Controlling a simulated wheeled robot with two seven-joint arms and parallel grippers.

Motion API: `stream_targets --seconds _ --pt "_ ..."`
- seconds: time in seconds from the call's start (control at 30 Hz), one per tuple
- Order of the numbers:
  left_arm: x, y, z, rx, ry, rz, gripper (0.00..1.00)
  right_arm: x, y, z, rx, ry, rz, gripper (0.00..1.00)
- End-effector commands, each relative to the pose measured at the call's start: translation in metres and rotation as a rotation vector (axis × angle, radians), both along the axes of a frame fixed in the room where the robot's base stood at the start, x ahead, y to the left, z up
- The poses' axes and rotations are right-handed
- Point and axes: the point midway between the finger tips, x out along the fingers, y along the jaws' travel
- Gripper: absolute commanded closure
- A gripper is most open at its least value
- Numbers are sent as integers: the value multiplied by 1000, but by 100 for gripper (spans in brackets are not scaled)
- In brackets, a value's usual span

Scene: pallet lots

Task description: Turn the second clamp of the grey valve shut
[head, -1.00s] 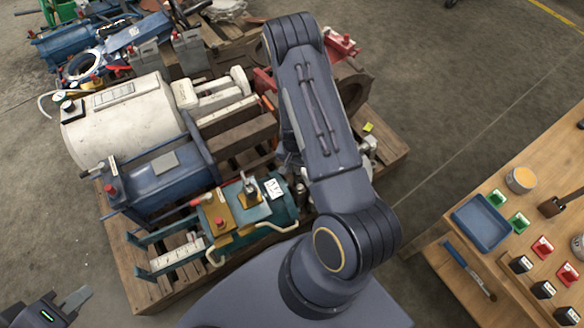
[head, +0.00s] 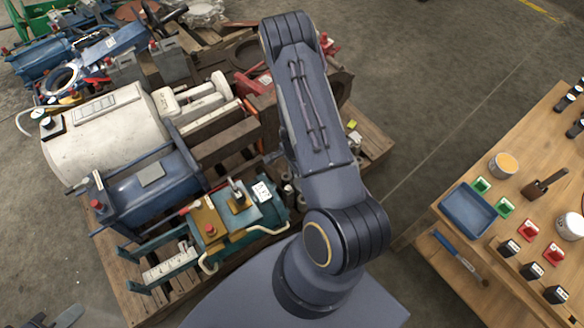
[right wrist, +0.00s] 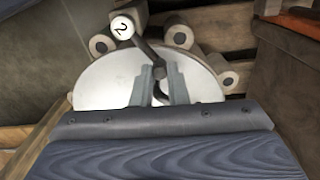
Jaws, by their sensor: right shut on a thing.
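In the right wrist view the grey valve shows as a pale round disc (right wrist: 108,80) with several grey lugs around its rim. The second clamp, a dark bar (right wrist: 150,52) with a round white tag (right wrist: 122,27) marked 2, reaches from the rim over the disc. My right gripper (right wrist: 160,76) has its two fingers closed on the dark bar's lower part. In the head view my right arm hides this gripper and most or all of the valve. My left gripper (head: 58,318) is partly cut off at the lower left corner, away from the pallet; its opening is unclear.
A wooden pallet (head: 370,140) carries a white tank (head: 100,135), a blue machine (head: 150,185) and a teal unit (head: 240,215) close beside my right arm. A wooden bench (head: 440,215) with a blue tray (head: 468,210) stands at the right. Floor between them is clear.

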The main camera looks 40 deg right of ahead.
Motion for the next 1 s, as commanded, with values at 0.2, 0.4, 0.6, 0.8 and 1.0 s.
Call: stream_targets --seconds 0.2,0.4,0.6,0.8,1.0 --pt "0 0 0 0 0 0 80 -2 -1 0 0 0 -45 100" --pt "0 0 0 0 0 0 80 -3 -1 0 0 0 -54 100" --pt "0 0 0 0 0 0 80 -3 -1 0 0 0 -53 100" --pt "0 0 0 0 0 0 80 -3 -1 0 0 0 -53 67" --pt "0 0 0 0 0 0 80 -3 -1 0 0 0 -53 64"
